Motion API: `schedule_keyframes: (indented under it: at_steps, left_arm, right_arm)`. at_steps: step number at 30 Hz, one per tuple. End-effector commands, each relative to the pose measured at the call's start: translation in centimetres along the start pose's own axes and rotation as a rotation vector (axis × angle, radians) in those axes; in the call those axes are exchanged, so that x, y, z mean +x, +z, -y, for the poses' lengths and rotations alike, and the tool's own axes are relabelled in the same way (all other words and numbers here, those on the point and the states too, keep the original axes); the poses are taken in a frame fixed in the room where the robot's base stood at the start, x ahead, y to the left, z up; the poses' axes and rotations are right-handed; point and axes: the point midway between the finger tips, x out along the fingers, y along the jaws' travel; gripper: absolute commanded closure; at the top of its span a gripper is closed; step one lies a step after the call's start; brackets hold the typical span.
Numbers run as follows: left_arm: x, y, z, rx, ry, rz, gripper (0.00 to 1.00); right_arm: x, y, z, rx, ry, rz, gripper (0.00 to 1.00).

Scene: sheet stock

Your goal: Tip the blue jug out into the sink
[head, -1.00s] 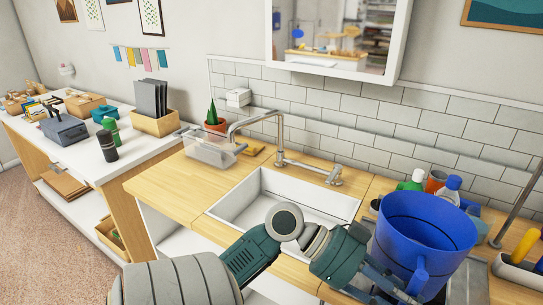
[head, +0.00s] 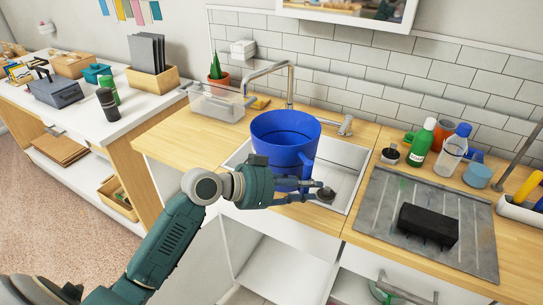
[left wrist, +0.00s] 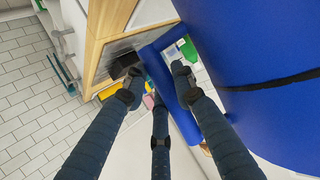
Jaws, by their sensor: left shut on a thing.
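The blue jug (head: 285,138) is above the white sink (head: 346,178), held upright or nearly so, with its open top facing up. My left gripper (head: 312,188) is shut on the jug's handle at the near side. The left wrist view shows the gripper's dark fingers around the blue handle (left wrist: 178,105), with the jug's body (left wrist: 270,60) filling the right side. The jug hides part of the basin. I cannot see what is inside the jug. My right gripper is not in view.
The metal tap (head: 290,85) stands behind the jug. A clear bin (head: 217,103) is to its left. On the right, a grey drainboard (head: 385,215) holds a black block (head: 428,226). A green bottle (head: 420,145) and a clear bottle (head: 452,150) stand behind it.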

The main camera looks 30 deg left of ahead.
Motion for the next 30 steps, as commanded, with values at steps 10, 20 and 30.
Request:
schedule_keyframes:
  at_steps: [10, 20, 30]
  left_arm:
    - [13.8, -2.4, 3.6, 0.007, -0.105, -0.013, 1.0]
    - [16.5, -3.4, 4.0, -0.003, -0.117, -0.024, 1.0]
    - [16.2, -5.5, 3.5, -0.065, -0.095, -0.094, 1.0]
  right_arm:
    - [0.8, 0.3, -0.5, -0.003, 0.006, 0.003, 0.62]
    - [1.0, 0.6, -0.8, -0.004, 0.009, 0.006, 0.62]
    - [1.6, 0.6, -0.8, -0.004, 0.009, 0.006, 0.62]
